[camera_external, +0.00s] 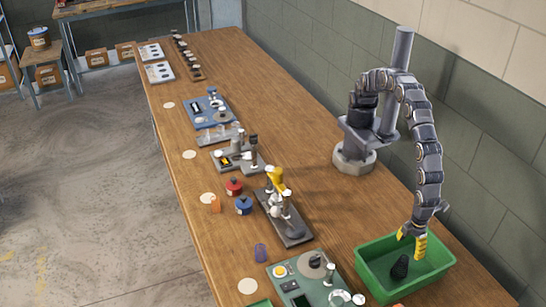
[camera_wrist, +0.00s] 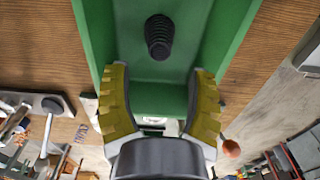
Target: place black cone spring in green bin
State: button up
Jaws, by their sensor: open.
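The black cone spring (camera_external: 400,268) is inside the green bin (camera_external: 376,264), apparently on its floor. It also shows in the wrist view (camera_wrist: 158,38), beyond my fingertips, with clear bin floor around it. The green bin (camera_wrist: 225,40) fills the upper middle of that view. My gripper (camera_external: 413,243) points down over the bin, near its back side. In the wrist view my gripper (camera_wrist: 161,78) has its two yellow ridged fingers spread wide, with nothing between them. The spring is apart from both fingers.
A green board with small parts (camera_external: 310,275) stands left of the bin. A spring-coiling machine (camera_external: 283,212), red pot (camera_external: 234,187) and blue pot (camera_external: 243,206) stand farther back. The wooden table (camera_external: 300,140) has free room mid-length.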

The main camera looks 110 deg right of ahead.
aim_at(405, 258)
jog(key=shift+r, duration=2.1)
jog(key=w+d+r, duration=0.5)
jog(key=w+d, duration=0.1)
jog(key=d, duration=0.3)
jog(key=w+d+r, duration=0.5)
jog(key=w+d, duration=0.1)
jog(key=d, duration=0.3)
jog(key=s+d+r, duration=0.1)
jog(key=d+r, duration=0.1)
jog(key=d, duration=0.6)
jog(key=d+r, duration=0.3)
jog(key=d, duration=0.5)
jog(key=s+d+g, duration=0.1)
jog(key=s+d, duration=1.3)
jog(key=d, duration=0.1)
jog(key=shift+s+d+r+g, duration=0.2)
jog(key=shift+s+g, duration=0.1)
jog(key=shift+s, duration=0.1)
